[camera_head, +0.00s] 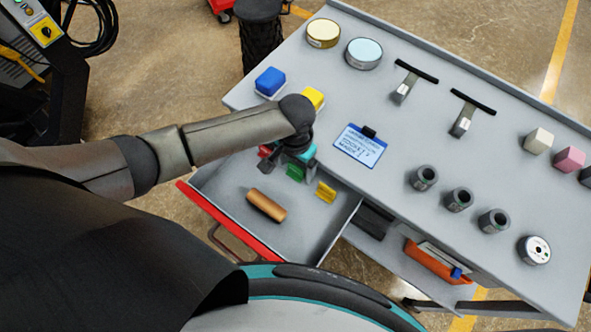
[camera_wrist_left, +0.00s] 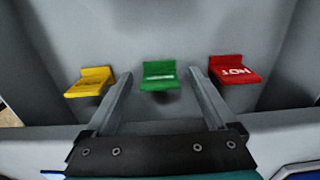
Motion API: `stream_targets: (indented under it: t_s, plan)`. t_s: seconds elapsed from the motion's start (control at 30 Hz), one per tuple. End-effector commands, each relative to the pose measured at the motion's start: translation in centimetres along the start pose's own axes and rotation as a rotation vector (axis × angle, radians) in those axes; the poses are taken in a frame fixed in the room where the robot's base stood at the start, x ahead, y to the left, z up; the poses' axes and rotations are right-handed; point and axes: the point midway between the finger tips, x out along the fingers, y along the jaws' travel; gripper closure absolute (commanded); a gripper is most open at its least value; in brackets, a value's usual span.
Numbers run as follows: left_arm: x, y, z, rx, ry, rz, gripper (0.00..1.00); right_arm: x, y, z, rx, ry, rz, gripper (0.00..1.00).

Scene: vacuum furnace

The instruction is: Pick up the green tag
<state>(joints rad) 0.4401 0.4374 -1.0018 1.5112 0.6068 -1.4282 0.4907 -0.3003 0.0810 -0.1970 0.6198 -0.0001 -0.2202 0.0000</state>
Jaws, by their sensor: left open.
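The green tag (camera_head: 295,173) lies in the open drawer (camera_head: 235,203), partly hidden by my left gripper (camera_head: 287,163) in the head view. In the left wrist view the green tag (camera_wrist_left: 160,76) shows between the tips of the two open fingers, apart from both of them. A yellow tag (camera_wrist_left: 90,82) is to its left and a red tag (camera_wrist_left: 234,75) to its right. In the head view the yellow tag (camera_head: 326,192) shows clearly, and the red tag (camera_head: 265,151) shows partly behind the gripper. My right gripper is not in view.
A copper-coloured cylinder (camera_head: 267,205) lies in the drawer near the tags. On the tabletop above, a blue block (camera_head: 270,80), a yellow block (camera_head: 313,97) and a blue-edged card (camera_head: 360,146) are close to my arm. The drawer's red front (camera_head: 224,222) faces me.

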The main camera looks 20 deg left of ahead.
Motion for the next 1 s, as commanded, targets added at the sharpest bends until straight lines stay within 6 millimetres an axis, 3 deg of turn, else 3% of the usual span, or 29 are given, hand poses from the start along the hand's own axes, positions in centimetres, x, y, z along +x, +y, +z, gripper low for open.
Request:
stream_targets:
  t_s: [0.1, 0.87, 1.0]
  plan:
    - [-0.08, 0.01, -0.03, 0.0, 0.0, 0.0, 0.1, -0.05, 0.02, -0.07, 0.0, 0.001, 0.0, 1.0]
    - [-0.1, -0.01, -0.02, 0.0, 0.0, 0.0, 0.95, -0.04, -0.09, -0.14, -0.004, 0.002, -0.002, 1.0]
    - [-0.1, -0.01, -0.02, 0.0, 0.0, 0.0, 0.98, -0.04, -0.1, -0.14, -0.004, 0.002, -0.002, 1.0]
